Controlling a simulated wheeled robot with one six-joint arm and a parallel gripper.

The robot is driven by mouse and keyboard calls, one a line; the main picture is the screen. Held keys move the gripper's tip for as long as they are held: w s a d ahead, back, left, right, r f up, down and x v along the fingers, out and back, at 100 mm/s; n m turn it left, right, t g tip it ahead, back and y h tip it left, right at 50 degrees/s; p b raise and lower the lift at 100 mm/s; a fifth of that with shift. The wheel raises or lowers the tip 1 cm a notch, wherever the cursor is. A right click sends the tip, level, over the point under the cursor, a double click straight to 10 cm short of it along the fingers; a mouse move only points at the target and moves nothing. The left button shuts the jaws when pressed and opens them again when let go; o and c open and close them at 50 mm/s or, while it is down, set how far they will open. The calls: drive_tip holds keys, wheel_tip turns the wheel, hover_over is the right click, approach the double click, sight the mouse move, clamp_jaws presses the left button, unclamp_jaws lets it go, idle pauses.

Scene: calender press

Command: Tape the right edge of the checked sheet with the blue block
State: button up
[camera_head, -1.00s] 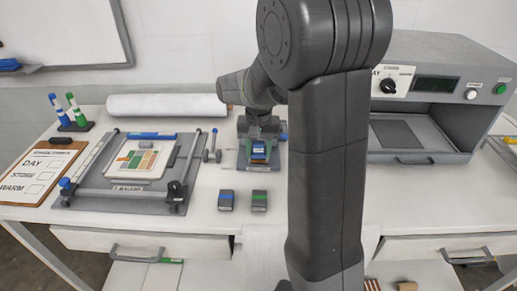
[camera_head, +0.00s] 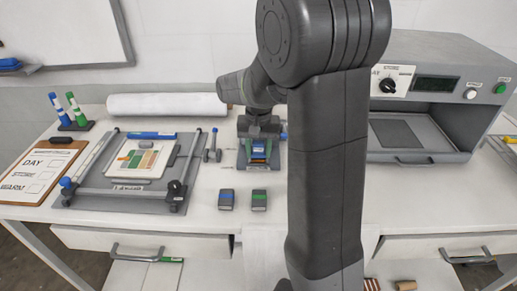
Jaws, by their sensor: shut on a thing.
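My gripper (camera_head: 261,143) points down over a small grey plate (camera_head: 243,163) at the table's middle. It is shut on a small piece with a blue face (camera_head: 259,151), low over the plate. Green and yellowish edges show around this piece, and I cannot tell whether it touches the plate. A dark block with a blue stripe (camera_head: 227,199) stands in front of the plate, apart from my gripper. A pale sheet with coloured squares (camera_head: 115,168) lies in the grey frame on the left. I cannot make out for certain which sheet is the checked one.
A dark block with a green stripe (camera_head: 259,200) stands beside the blue-striped one. A grey sliding frame (camera_head: 140,196), a clipboard (camera_head: 30,174) and a pen stand (camera_head: 76,126) are at the left. A white roll (camera_head: 165,105) lies behind. A grey oven (camera_head: 440,90) stands right of my arm.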

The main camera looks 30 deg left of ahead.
drive_tip(key=shift+f, duration=0.55)
idle(1.2)
drive_tip(key=shift+r, duration=0.1)
wheel_tip(320, 180, up, 8)
drive_tip(key=p, duration=0.6)
idle(0.5)
